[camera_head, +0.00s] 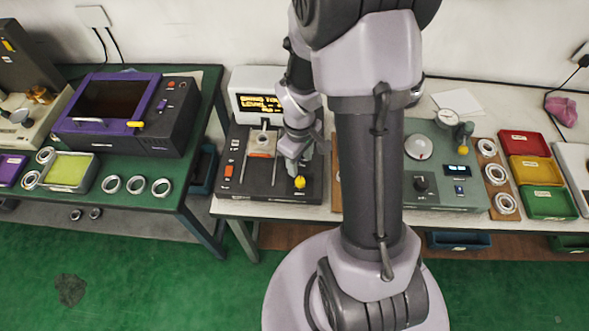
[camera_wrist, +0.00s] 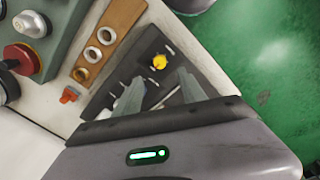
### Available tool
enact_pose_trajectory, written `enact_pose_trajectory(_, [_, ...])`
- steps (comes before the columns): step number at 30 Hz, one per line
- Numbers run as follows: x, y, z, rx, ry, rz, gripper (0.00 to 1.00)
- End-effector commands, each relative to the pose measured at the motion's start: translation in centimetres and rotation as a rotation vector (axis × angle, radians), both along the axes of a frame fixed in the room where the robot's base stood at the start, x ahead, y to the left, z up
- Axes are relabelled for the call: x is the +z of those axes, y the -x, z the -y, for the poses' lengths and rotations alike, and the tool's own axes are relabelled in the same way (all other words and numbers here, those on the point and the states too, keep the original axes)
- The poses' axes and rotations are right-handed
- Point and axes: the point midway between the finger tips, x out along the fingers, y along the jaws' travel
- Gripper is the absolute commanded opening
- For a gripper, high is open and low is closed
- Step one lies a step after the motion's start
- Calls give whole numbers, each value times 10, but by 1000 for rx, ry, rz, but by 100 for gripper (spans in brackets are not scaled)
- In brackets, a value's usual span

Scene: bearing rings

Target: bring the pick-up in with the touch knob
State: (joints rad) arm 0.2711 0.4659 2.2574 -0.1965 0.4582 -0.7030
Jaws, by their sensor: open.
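A yellow knob (camera_head: 299,182) sits on the front right of a dark test unit (camera_head: 262,187); I take it for the touch knob. It also shows in the wrist view (camera_wrist: 159,62) on the dark top. My gripper (camera_head: 294,168) hangs just behind and above it in the head view. In the wrist view, my gripper's two fingers (camera_wrist: 160,88) are apart with nothing held between them, and the knob shows beyond the tips, apart from them. A pale fixture with a small round top (camera_head: 262,142) stands at the unit's back. I cannot make out the pick-up clearly.
A display (camera_head: 258,103) with yellow text stands behind the unit. A wooden ring board (camera_wrist: 108,38) lies beside it. A green machine (camera_head: 445,170) and red, yellow and green bins stand at right. A purple-framed device (camera_head: 108,107) and loose rings are on the left bench.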

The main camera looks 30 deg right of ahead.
Motion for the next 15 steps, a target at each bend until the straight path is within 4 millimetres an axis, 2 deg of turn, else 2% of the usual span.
enact_pose_trajectory(1, [-21,1,0,0,-2,-4,48])
enact_pose_trajectory(6, [-68,0,2,-1,-1,-3,48])
enact_pose_trajectory(10, [-90,-1,3,-2,-1,-1,48])
enact_pose_trajectory(15, [-103,-1,4,-3,0,1,48])
